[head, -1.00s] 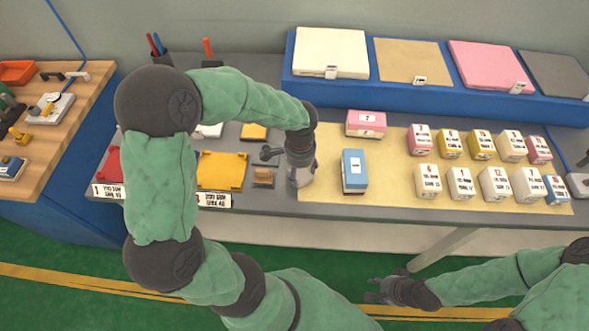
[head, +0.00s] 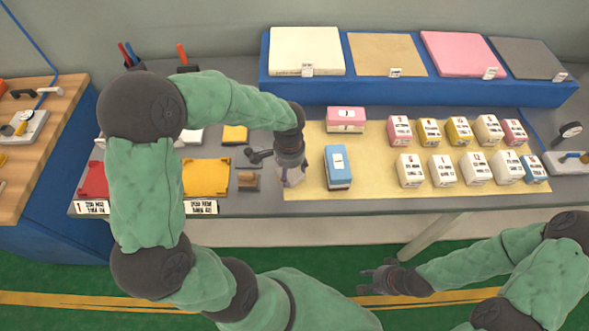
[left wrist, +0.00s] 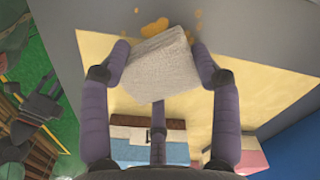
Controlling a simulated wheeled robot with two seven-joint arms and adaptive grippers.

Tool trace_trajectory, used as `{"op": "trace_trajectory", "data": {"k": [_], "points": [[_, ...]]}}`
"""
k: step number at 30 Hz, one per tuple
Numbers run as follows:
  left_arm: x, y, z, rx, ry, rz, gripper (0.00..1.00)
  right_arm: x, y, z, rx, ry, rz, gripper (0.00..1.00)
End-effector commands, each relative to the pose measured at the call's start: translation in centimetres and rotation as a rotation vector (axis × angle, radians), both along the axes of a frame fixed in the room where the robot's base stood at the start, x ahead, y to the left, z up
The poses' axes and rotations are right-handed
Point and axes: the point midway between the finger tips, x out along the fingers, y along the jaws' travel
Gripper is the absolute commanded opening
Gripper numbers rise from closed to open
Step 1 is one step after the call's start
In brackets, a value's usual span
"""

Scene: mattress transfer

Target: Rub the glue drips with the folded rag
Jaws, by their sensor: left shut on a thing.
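My left gripper (head: 290,180) is over the left edge of the tan mat. In the left wrist view its fingers (left wrist: 160,75) are shut on a whitish folded rag (left wrist: 158,65). Orange-yellow glue drips (left wrist: 153,26) lie on the grey tabletop just past the rag's far edge. The rag hides what lies beneath it, and I cannot tell whether it touches the table. In the head view the drips are not clearly visible. My right gripper (head: 370,281) hangs empty in front of the table, over the green floor, with its fingers apart.
A blue box (head: 338,167) and a pink box (head: 345,119) stand on the tan mat (head: 375,165), with several small labelled blocks further right. A brown block (head: 248,181) and a yellow tray (head: 206,177) are left of my left gripper. A blue shelf (head: 420,93) holds flat pads behind.

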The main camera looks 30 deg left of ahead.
Motion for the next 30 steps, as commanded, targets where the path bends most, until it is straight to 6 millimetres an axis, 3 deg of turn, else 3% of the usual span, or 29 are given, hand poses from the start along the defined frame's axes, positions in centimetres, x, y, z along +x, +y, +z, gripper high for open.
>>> {"op": "trace_trajectory", "data": {"k": [30], "points": [[-3.2, 5.0, -0.1, 0.001, 0.006, 0.0, 0.37, 0.0, 0.0, 0.9, 0.0, 0.0, 0.0, 0.4]]}}
